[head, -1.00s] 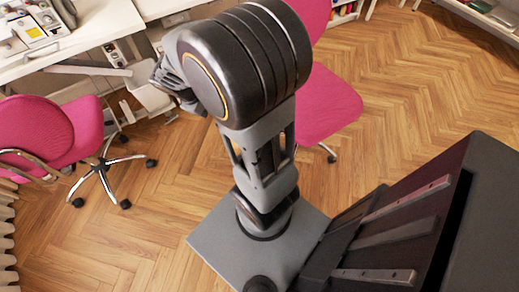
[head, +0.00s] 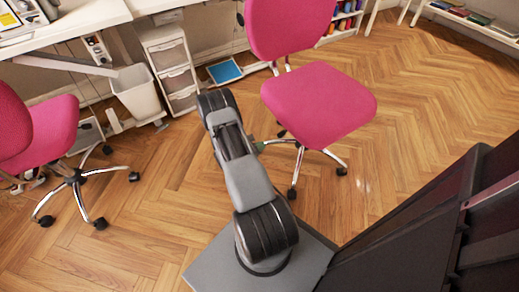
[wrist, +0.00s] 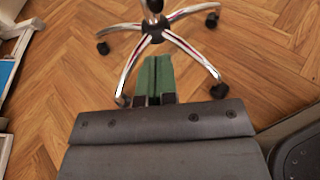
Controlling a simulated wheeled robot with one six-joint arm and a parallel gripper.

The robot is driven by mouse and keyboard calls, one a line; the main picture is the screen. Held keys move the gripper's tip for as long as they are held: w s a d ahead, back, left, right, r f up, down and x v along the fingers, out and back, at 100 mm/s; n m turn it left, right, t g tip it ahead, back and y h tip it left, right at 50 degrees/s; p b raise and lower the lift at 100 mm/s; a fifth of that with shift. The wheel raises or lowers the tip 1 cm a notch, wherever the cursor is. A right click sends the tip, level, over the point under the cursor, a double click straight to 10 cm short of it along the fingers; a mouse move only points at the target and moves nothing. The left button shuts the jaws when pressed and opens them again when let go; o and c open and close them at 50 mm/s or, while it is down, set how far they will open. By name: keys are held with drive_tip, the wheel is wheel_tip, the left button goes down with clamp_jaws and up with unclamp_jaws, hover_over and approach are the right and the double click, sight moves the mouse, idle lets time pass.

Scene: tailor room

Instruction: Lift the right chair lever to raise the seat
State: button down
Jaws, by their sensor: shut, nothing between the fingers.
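The right pink chair (head: 318,105) stands at the top middle of the head view on a chrome base with dark casters. Its base (wrist: 155,32) also shows at the top of the wrist view, cut off above the column. I cannot make out its lever clearly; the seat underside is hidden. My gripper's green fingers (wrist: 152,76) are shut and empty, pointing toward the chair base from low in front of it. In the head view my gripper (head: 259,146) is mostly hidden behind my arm, its green tip just left of the chair's legs.
A second pink chair (head: 38,135) stands at the left. Behind are a white drawer unit (head: 170,65), a grey bin (head: 137,92) and a blue tray (head: 224,72). Wood floor (head: 430,110) is clear to the right.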

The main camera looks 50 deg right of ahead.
drive_tip(key=b+x, duration=0.2)
drive_tip(key=x, duration=0.7)
drive_tip(key=shift+d, duration=0.25)
drive_tip(key=shift+f, duration=0.1)
drive_tip(key=shift+r+p, duration=3)
drive_tip(key=shift+r, duration=1.6)
drive_tip(key=shift+f+b, duration=2.35)
drive_tip(key=shift+f, duration=0.35)
drive_tip(key=f+v, duration=0.2)
drive_tip(key=v, duration=0.7)
drive_tip(key=shift+a+p, duration=0.35)
drive_tip(key=shift+a, duration=0.3)
drive_tip(key=shift+w, duration=0.1)
